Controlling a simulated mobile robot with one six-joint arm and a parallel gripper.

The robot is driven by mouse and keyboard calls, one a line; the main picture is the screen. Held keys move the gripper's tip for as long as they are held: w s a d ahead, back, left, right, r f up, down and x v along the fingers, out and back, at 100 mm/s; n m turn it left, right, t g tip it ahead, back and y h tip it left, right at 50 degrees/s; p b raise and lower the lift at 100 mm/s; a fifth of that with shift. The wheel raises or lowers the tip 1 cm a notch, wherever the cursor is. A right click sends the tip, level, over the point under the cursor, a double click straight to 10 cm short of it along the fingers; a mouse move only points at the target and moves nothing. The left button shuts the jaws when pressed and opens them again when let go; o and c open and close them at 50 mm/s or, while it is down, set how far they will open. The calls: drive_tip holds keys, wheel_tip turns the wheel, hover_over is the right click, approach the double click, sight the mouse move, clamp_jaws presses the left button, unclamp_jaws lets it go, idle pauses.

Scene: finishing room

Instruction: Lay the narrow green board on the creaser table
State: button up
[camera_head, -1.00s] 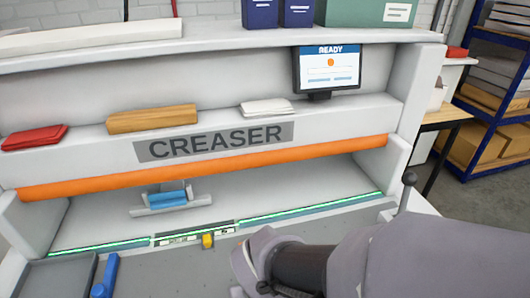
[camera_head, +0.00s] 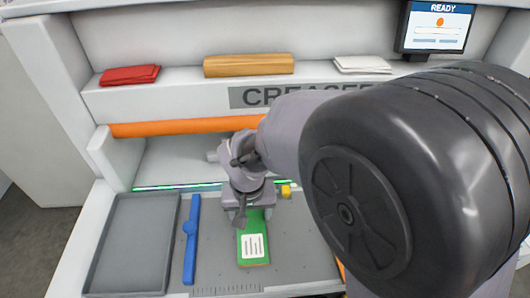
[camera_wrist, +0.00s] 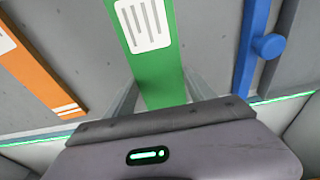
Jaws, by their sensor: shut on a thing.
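The narrow green board (camera_head: 258,222) carries a white label with dark lines. It also shows in the wrist view (camera_wrist: 158,72), running between my two fingers. My gripper (camera_head: 254,211) is over the grey creaser table (camera_head: 215,255) and is shut on one end of the board. The board's labelled end points toward the near edge of the table. I cannot tell whether its underside touches the table.
A grey tray (camera_head: 131,243) and a blue bar (camera_head: 190,240) lie left of the board. An orange board with a white label (camera_wrist: 40,65) lies on its other side. The creaser's orange bar (camera_head: 170,127) crosses behind my gripper.

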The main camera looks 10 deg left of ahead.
sight(250, 219)
drive_tip(key=shift+f+b, duration=0.7)
drive_tip(key=shift+f, duration=0.9)
drive_tip(key=shift+f, duration=0.2)
drive_tip(key=o, duration=1.4)
drive_tip(key=shift+r, duration=0.1)
wheel_tip(250, 219, up, 12)
drive_tip(key=s+p, duration=0.2)
drive_tip(key=p, duration=0.3)
drive_tip(key=s+d+r+m+t, duration=0.2)
drive_tip(key=s+d+r, duration=0.3)
drive_tip(key=d, duration=0.4)
drive_tip(key=s+d+r+m+t+y, duration=0.1)
drive_tip(key=s+d+r+m, duration=0.4)
drive_tip(key=d, duration=0.5)
drive_tip(key=shift+s+d+r+t+y, duration=0.25)
drive_tip(key=shift+s+r+t+y, duration=0.05)
drive_tip(key=shift+r+t, duration=0.2)
